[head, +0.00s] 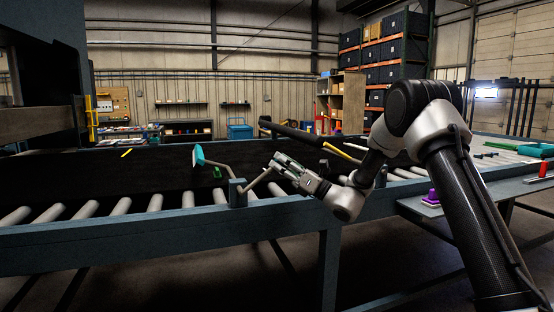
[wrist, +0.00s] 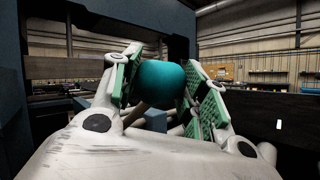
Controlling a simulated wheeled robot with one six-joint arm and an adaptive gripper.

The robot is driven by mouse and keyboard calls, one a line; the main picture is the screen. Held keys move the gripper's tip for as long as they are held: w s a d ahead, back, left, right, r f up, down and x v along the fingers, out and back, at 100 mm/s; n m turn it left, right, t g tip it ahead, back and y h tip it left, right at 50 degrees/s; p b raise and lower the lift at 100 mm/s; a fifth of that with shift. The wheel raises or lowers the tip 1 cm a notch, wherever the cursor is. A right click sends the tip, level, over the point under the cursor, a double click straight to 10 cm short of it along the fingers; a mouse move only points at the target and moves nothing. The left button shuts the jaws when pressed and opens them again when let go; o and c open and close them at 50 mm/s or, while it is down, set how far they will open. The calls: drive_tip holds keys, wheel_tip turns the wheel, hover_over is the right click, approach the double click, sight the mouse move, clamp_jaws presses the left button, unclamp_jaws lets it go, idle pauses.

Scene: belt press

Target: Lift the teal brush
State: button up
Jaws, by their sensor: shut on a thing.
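My gripper (head: 279,162) is above the near side of the conveyor in the head view, pointing left. In the wrist view my gripper (wrist: 163,65) has its green pads on both sides of a rounded teal piece of the brush (wrist: 162,84), and it is shut on it. The pads cover the sides of that piece, and its far part is hidden. In the head view, a teal flat piece (head: 198,155) shows left of the gripper at the end of a thin pale rod; I cannot tell whether it belongs to the held brush.
A blue post (head: 237,193) stands on the conveyor's near rail (head: 150,227), left of my gripper. Grey rollers (head: 122,206) run along the belt, with a dark back wall behind. A purple item (head: 432,196) is on the side table at right. The dark press stands at left.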

drive_tip(key=shift+w+d+f+m+t, duration=0.1)
drive_tip(key=shift+d+f+m+t, duration=0.3)
drive_tip(key=shift+f+m+t, duration=0.25)
drive_tip(key=shift+f, duration=0.15)
drive_tip(key=o, duration=1.5)
drive_tip(key=v, duration=1.2)
drive_tip(key=shift+w, duration=0.1)
